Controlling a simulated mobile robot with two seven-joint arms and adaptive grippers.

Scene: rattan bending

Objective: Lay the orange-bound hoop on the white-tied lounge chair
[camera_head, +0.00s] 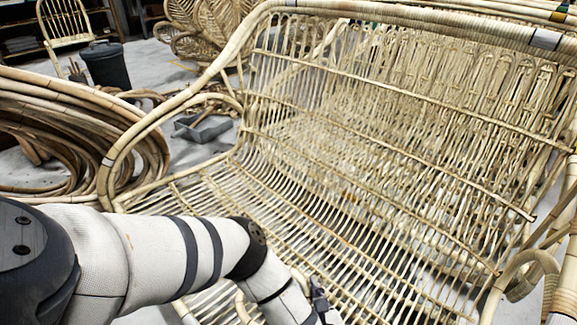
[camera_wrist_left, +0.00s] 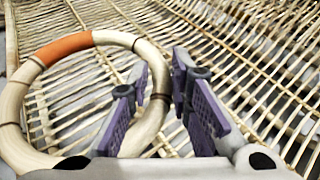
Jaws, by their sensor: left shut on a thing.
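The hoop (camera_wrist_left: 148,125) is a pale rattan ring with an orange binding (camera_wrist_left: 65,48) at its upper left in the left wrist view. My left gripper (camera_wrist_left: 160,85) has purple-padded fingers on either side of the hoop's right side and is shut on it. In the head view my left gripper (camera_head: 320,302) is at the bottom edge, mostly cut off, over the seat. The lounge chair (camera_head: 390,92) is a wide slatted rattan seat with a white tie (camera_head: 546,39) on its top rail. Its slats (camera_wrist_left: 245,75) lie behind the hoop; I cannot tell whether they touch. My right gripper is out of view.
A big coil of rattan (camera_head: 70,125) stands left of the chair. A dark bin (camera_head: 105,64), a rattan chair (camera_head: 66,20) and a grey tray (camera_head: 200,128) are on the floor behind. The chair's curved left arm (camera_head: 150,125) rises near my arm. The visible seat slats are clear.

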